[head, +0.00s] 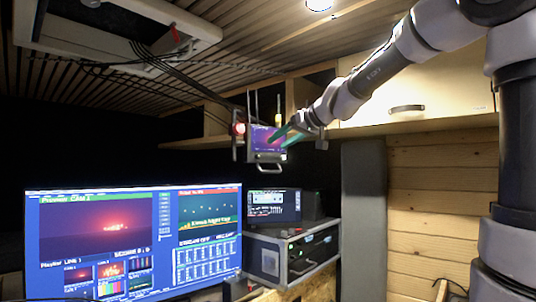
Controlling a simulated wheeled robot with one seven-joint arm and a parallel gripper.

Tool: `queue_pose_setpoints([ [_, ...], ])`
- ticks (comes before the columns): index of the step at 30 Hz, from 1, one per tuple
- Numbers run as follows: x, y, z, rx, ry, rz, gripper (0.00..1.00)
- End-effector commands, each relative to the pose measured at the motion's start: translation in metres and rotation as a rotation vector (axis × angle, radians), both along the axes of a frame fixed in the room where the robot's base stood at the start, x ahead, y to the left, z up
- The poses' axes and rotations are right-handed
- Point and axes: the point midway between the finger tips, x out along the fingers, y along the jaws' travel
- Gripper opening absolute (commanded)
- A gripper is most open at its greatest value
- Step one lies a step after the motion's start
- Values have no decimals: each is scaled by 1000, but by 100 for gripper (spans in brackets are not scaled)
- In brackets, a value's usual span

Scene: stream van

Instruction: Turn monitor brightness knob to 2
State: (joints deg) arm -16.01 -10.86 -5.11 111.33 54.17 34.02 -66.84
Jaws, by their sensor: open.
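A small monitor (258,146) in a frame with handles hangs below the shelf, near the middle of the head view. Its screen glows purple and red. My gripper (284,137) reaches in from the upper right, and its green-looking fingers overlap the right part of this monitor. The fingers are open with nothing seen between them. I cannot tell whether they touch the monitor. No brightness knob can be made out; it may be hidden or too small, and its setting cannot be read.
A red light (239,128) glows at the small monitor's left. A large screen (110,240) fills the lower left. Shelves and a pale cabinet (415,95) are above, with cables (185,80) hanging from the ceiling.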

Motion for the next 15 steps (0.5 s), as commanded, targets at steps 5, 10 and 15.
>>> queue_pose_setpoints([
  [5,25,22,-15,0,5,2,57],
  [10,46,39,-26,0,4,2,57],
  [15,58,49,-32,-1,3,1,57],
])
